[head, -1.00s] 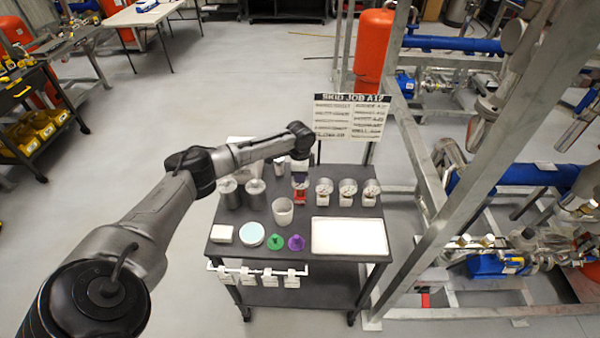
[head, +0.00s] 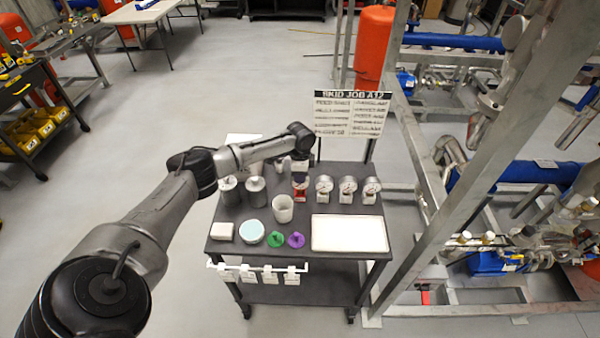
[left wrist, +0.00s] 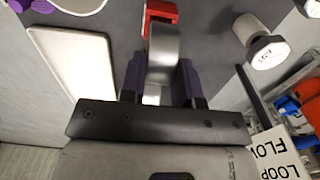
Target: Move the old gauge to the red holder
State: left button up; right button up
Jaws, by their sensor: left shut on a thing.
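The red holder (head: 300,194) stands on the dark cart, left of the row of white-held gauges. My left gripper (head: 300,174) is right above it, largely hidden behind its own wrist. In the left wrist view the gripper's purple fingers (left wrist: 160,82) are shut on the old gauge (left wrist: 164,48), a grey round body seen edge-on. The red holder (left wrist: 160,10) shows at the gauge's far end. The gauge overlaps the holder in that view; I cannot tell whether it is seated or just above. My right gripper is not in view.
Several gauges in white holders (head: 323,190) stand right of the red holder. A white cup (head: 283,208), a white tray (head: 349,234), green (head: 276,239) and purple (head: 296,240) pieces lie in front. Grey canisters (head: 256,190) stand left. A sign (head: 352,114) rises behind.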

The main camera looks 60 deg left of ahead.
pick_arm(q)
jog(key=shift+f, duration=0.55)
dwell(0.4)
jog(key=o, duration=1.1)
jog(key=shift+r, duration=0.1)
jog(key=shift+r+p, duration=0.7)
jog(key=shift+p, duration=0.15)
notch_tip(320, 180, up, 6)
jog(key=p, duration=0.6)
